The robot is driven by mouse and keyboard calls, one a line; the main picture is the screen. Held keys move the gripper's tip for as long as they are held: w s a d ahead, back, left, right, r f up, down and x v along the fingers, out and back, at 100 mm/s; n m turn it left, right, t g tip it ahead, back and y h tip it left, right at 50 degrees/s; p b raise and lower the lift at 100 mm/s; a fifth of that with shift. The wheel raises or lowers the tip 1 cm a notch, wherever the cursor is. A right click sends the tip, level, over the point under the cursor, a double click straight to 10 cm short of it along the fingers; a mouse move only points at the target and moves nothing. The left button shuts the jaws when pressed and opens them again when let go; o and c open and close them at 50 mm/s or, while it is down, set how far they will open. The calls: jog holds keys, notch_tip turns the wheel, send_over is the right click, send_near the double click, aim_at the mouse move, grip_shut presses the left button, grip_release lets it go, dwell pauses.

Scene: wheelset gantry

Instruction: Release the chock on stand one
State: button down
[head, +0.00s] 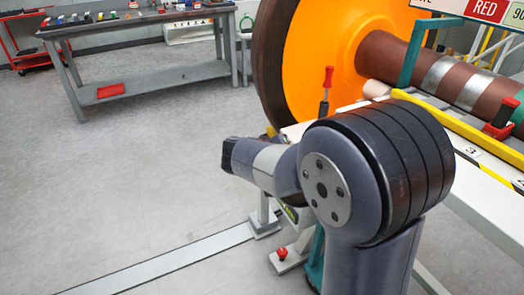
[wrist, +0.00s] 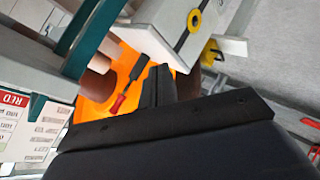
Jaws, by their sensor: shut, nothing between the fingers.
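My gripper (wrist: 160,84) shows in the wrist view with its two black fingers together and nothing between them. A lever with a red handle (wrist: 117,104) and a dark shaft is close to the left of the fingers, apart from them as far as I can see. In the head view the red-handled lever (head: 326,82) stands upright before the orange wheel (head: 330,40). A yellow part (wrist: 210,52) is at the end of the pale beam in the wrist view. I cannot make out the chock itself for certain. My arm hides the stand's lower part and my fingers in the head view.
A brown axle (head: 430,65) runs right from the wheel above a pale rail with a yellow bar (head: 450,125). A red knob (head: 282,253) sits low beside my arm. A grey workbench (head: 150,85) stands back left. The floor between is clear.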

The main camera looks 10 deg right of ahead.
jog(key=d+f+m+g+b, duration=0.5)
jog(key=d+f+m+b, duration=0.2)
jog(key=f+m, duration=0.6)
jog(key=m+b, duration=0.1)
jog(key=m, duration=0.1)
jog(key=shift+d+m, duration=0.15)
jog(key=shift+m, duration=0.15)
